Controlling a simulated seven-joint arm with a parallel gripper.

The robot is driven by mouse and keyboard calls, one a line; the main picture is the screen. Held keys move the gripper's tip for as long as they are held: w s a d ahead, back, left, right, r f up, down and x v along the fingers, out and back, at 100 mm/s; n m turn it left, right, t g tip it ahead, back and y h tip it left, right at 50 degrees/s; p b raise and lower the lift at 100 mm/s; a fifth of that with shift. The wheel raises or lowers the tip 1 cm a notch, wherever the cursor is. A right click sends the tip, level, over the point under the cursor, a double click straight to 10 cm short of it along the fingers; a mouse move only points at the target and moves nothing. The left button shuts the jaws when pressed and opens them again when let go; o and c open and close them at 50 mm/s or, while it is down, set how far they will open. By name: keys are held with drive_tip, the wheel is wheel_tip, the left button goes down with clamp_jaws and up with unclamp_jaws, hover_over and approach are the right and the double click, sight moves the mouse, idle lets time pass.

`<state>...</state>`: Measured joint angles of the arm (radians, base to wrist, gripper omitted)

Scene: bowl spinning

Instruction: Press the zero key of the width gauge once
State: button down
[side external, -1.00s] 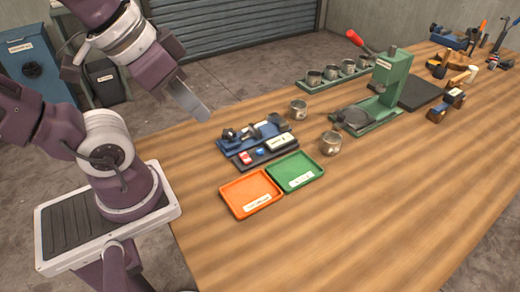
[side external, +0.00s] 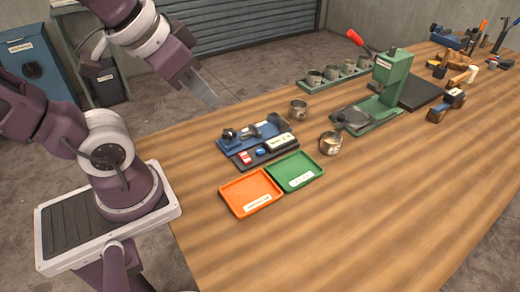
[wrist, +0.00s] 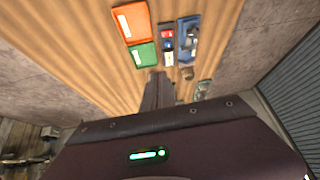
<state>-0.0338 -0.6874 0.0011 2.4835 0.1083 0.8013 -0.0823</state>
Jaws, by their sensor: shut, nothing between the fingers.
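The width gauge (side external: 235,142) sits on the wooden table, with a blue base carrying dark metal parts and a black strip along its front. A red key (side external: 244,157), a blue key (side external: 260,152) and a white panel (side external: 279,142) are on that strip. I cannot read which key is the zero key. In the wrist view, the red key (wrist: 168,33) and the blue key (wrist: 168,44) lie beyond my fingers. My gripper (side external: 211,98) is shut and empty, raised well above the table, up and left of the gauge, touching nothing.
An orange tray (side external: 250,192) and a green tray (side external: 295,171) lie in front of the gauge. Metal cups (side external: 299,109) (side external: 330,143) stand nearby. A green press (side external: 385,85) with a red-knobbed lever stands further right. The table's front right is clear.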

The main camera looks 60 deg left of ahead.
drive_tip(key=w+a+t+y, duration=0.1)
drive_tip(key=w+a+t, duration=0.1)
drive_tip(key=w+a, duration=0.55)
drive_tip(key=w+a+t+y, duration=0.15)
drive_tip(key=w+a, duration=0.25)
drive_tip(key=w, duration=0.6)
drive_tip(key=m+g+h, duration=0.1)
drive_tip(key=g+h, duration=0.3)
drive_tip(key=h, duration=0.7)
hover_over(256, 150)
wheel_tip(256, 150, down, 13)
drive_tip(key=shift+r, duration=0.2)
drive_tip(key=shift+y, duration=0.25)
drive_tip(key=shift+f, duration=4.4)
drive_tip(key=shift+f, duration=0.1)
